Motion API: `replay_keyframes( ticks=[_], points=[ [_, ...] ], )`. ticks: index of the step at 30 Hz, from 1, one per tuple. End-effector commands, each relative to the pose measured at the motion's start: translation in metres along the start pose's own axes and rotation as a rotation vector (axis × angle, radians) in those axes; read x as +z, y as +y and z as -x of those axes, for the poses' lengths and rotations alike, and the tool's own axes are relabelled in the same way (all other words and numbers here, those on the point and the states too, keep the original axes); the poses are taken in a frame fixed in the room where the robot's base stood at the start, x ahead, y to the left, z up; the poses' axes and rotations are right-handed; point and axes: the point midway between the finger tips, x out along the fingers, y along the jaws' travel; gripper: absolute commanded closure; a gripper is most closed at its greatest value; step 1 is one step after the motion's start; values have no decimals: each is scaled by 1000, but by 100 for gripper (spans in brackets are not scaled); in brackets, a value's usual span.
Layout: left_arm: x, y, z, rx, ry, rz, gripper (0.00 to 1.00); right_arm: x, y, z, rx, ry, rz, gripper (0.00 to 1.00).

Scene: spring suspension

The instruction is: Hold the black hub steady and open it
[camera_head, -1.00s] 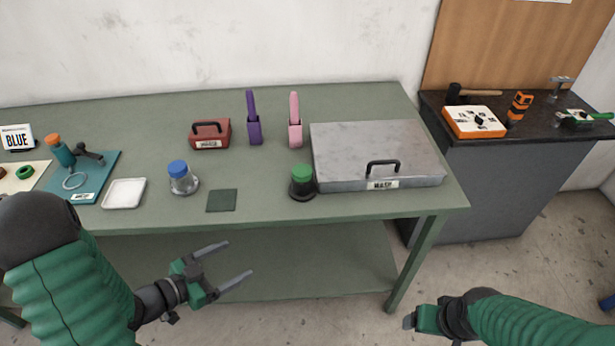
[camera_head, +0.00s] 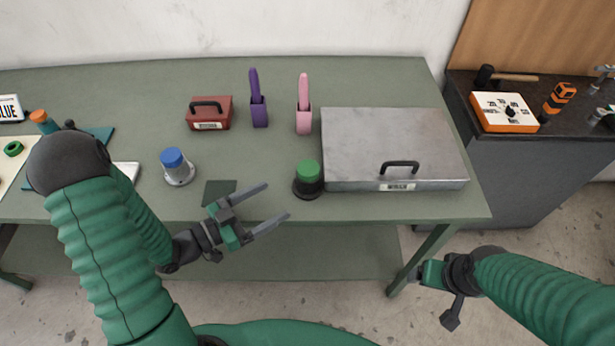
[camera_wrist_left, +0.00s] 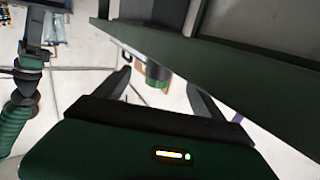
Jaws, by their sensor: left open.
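The black hub (camera_head: 306,192) stands upright on the green table, with a green cap (camera_head: 308,169) on top, just left of the grey metal case. My left gripper (camera_head: 277,201) is open and empty, its fingers pointing right, near the table's front edge, left of and nearer than the hub. The two do not touch. In the left wrist view, a green-ended cylinder (camera_wrist_left: 157,75), apparently the capped hub, shows beyond the spread fingers. My right gripper (camera_head: 428,275) is in front of the table at lower right; its fingers are not clear.
The grey case (camera_head: 390,140) stands right of the hub. A blue-capped jar (camera_head: 174,165) and a dark square pad (camera_head: 219,192) lie to the left. A red box (camera_head: 209,114), a purple holder (camera_head: 259,110) and a pink holder (camera_head: 303,117) stand behind. The table's front edge is close to my left gripper.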

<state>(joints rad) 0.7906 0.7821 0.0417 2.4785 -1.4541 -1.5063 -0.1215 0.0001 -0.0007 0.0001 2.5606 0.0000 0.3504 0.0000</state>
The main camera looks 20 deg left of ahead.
Motion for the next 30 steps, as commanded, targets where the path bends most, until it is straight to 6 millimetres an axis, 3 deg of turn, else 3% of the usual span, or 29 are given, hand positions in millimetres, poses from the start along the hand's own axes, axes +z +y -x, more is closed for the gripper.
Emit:
replay_keyframes(
  ticks=[3,8,15,23,30],
  points=[
    [0,1,-26,5,0,0,21,0,0,0,0,0,0,21],
    [-1,1,-43,3,-1,-1,21,0,0,1,0,0,0,21],
    [-3,-2,-83,3,0,-1,21,-1,0,3,0,0,0,21],
    [-3,-3,-90,-1,-1,0,21,-1,0,2,0,0,0,21],
    [-3,-3,-90,-1,-1,0,50,-1,0,3,0,0,0,21]
  ],
)
